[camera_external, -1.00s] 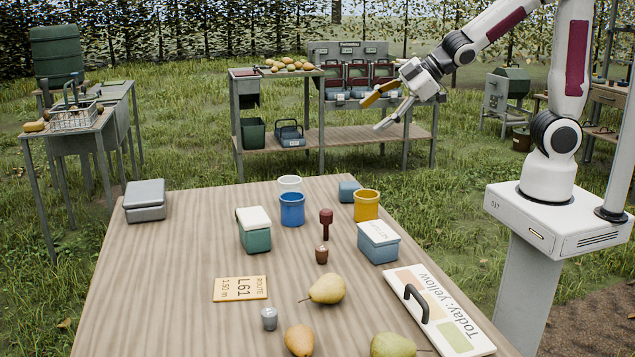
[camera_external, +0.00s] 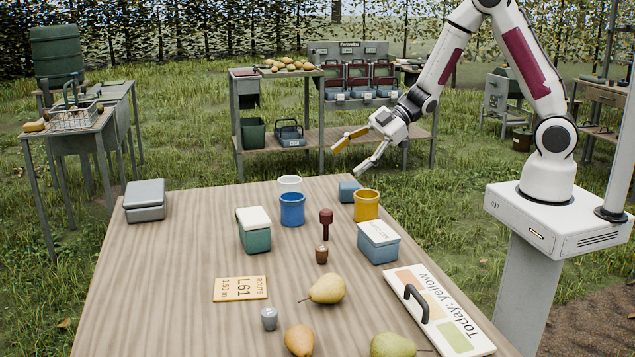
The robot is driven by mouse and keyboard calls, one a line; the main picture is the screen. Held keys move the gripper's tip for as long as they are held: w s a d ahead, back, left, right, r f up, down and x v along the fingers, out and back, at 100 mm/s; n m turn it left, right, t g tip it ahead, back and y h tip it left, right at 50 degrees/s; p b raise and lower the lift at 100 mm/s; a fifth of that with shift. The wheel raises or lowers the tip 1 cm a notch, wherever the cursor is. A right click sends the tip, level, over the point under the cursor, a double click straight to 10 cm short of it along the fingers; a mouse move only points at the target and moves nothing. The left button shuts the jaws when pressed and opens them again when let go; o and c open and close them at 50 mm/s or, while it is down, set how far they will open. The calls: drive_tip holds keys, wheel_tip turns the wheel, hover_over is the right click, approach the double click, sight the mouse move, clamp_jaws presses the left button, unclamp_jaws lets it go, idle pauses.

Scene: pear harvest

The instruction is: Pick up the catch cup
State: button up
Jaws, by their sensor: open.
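Several cups stand on the wooden table (camera_external: 180,270), and no label tells which is the catch cup. A blue cup (camera_external: 292,210) stands upright near the middle of the far half, with a white cup (camera_external: 289,184) just behind it. A yellow cup (camera_external: 366,205) stands to the right. A small grey metal cup (camera_external: 269,319) stands near the front, beside the pears. My gripper (camera_external: 346,158) is open and empty, in the air beyond the table's far edge. It appears above and slightly left of the yellow cup, touching nothing.
A green box with a white lid (camera_external: 254,232), a blue lidded box (camera_external: 378,243), a blue block (camera_external: 349,191) and a dark red tool (camera_external: 326,222) stand around the cups. A grey box (camera_external: 145,201) sits far left. A handled sign board (camera_external: 440,315) lies at right. The table's left side is mostly clear.

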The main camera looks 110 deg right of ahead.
sight(373, 197)
drive_tip(key=s+f+y, duration=0.1)
drive_tip(key=f+y, duration=0.1)
drive_tip(key=s+a+f+t+y, duration=0.1)
drive_tip(key=s+f+y, duration=0.1)
drive_tip(key=s+a+f+y, duration=0.1)
drive_tip(key=s+f, duration=0.1)
drive_tip(key=f, duration=0.1)
drive_tip(key=shift+s+a+t+y, duration=0.15)
drive_tip(key=shift+t+y, duration=0.25)
drive_tip(key=shift+s+f, duration=0.2)
drive_tip(key=shift+s, duration=0.15)
drive_tip(key=shift+s+f+t+y, duration=0.2)
drive_tip(key=shift+s+t+y, duration=0.1)
drive_tip(key=shift+s+d+f+t+y, duration=0.25)
drive_tip(key=shift+s+f+t, duration=0.05)
drive_tip(key=shift+s+f, duration=0.35)
drive_tip(key=shift+s+d+f+t+y, duration=0.25)
drive_tip(key=shift+s+f+t, duration=0.05)
drive_tip(key=shift+s+f, duration=0.3)
drive_tip(key=shift+s+d+f+t, duration=0.45)
drive_tip(key=shift+s+f, duration=0.1)
drive_tip(key=shift+f, duration=0.2)
drive_tip(key=shift+x, duration=1.35)
